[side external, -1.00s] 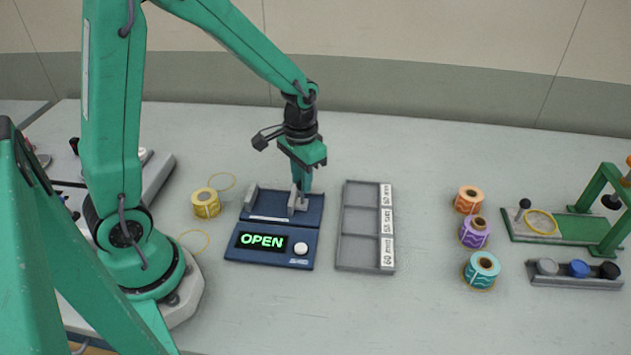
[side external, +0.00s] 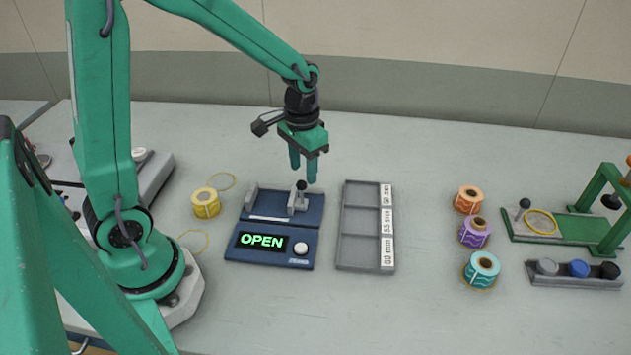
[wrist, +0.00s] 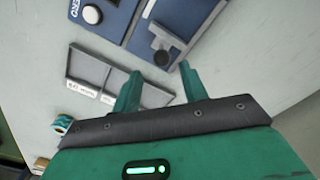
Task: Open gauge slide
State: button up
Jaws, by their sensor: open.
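The blue gauge (side external: 258,247) stands mid-table, its display reading "OPEN" in green, with a white button at the right of the display. Its slide (side external: 299,202) is a grey jaw with a dark round knob (side external: 301,185) on top, set apart from the fixed grey jaw (side external: 251,196) at the left. The knob shows in the wrist view (wrist: 161,58) too, just beyond my fingertips. My gripper (side external: 304,178) is open and empty, pointing down just above the knob. Its two green fingers show apart in the wrist view (wrist: 160,69).
A grey tray (side external: 340,226) with labelled compartments lies right of the gauge. A yellow roll (side external: 206,203) and loose yellow bands lie left. Orange, purple and teal rolls (side external: 482,269) stand farther right, near a green-framed stand (side external: 606,211).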

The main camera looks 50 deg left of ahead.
aim_at(302, 183)
jog(key=shift+r, duration=2.3)
jog(key=s+d+r+t, duration=0.1)
jog(key=s+r+t, duration=0.4)
jog(key=s+r, duration=0.4)
jog(key=shift+s+r+t, duration=0.3)
jog(key=shift+s, duration=1.8)
